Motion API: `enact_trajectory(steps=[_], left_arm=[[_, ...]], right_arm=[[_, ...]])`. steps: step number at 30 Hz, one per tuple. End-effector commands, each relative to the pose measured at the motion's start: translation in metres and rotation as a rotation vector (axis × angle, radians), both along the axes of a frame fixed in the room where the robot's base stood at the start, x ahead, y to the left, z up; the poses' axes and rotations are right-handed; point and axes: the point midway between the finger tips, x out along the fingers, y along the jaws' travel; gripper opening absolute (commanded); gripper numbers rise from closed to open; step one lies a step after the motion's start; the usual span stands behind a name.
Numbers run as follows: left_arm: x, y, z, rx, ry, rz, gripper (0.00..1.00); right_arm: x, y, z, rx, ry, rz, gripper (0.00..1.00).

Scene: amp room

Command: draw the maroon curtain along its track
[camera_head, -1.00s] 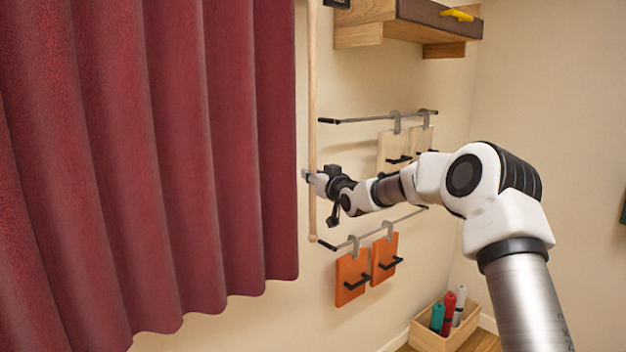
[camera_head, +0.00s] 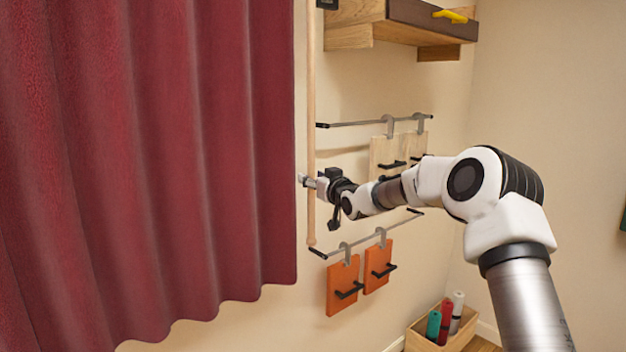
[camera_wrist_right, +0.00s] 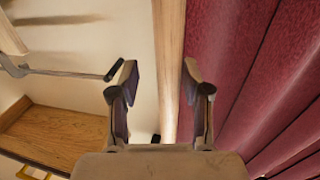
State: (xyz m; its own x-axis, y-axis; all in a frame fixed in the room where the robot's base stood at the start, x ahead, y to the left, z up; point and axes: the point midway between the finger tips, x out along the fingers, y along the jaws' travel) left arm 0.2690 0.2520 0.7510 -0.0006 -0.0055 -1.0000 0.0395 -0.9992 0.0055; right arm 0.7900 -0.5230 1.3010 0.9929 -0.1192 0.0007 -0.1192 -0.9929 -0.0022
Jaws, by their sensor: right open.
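The maroon curtain (camera_head: 150,150) hangs in folds across the left of the head view; its right edge is beside a vertical wooden rod (camera_head: 311,120). My right gripper (camera_head: 306,180) is at the rod's lower part, near the curtain's edge. In the right wrist view the two fingers (camera_wrist_right: 160,85) are open, with the rod (camera_wrist_right: 170,60) running between them. The rod lies closer to the finger on the curtain side, and I cannot tell whether they touch. The curtain (camera_wrist_right: 255,70) fills the right of that view. The track and my left gripper are out of view.
A wooden wall shelf (camera_head: 390,25) holds a yellow item (camera_head: 450,15). Two rails on the wall carry pale boards (camera_head: 383,155) and orange boards (camera_head: 342,285). A wooden box (camera_head: 420,338) with coloured rolls stands low at the right.

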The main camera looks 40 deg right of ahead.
Motion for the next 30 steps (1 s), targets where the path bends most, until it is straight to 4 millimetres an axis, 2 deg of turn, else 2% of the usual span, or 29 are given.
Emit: enact_trajectory(steps=[5,8,18,21,24,30], left_arm=[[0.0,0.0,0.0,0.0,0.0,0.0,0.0],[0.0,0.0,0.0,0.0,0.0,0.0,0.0],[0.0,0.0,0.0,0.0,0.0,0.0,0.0],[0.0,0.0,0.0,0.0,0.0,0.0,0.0],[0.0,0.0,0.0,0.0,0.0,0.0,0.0],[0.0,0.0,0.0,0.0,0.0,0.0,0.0]], right_arm=[[-0.003,0.0,0.0,0.001,0.001,0.001,0.47],[-0.014,0.001,0.0,0.004,0.001,0.001,0.47],[-0.096,0.009,0.0,0.01,-0.002,0.001,0.47],[-0.111,0.01,0.0,0.008,-0.002,-0.002,0.47],[-0.118,0.011,-0.001,0.005,-0.001,-0.001,0.47],[-0.119,0.011,-0.002,0.001,0.001,-0.001,0.47]])
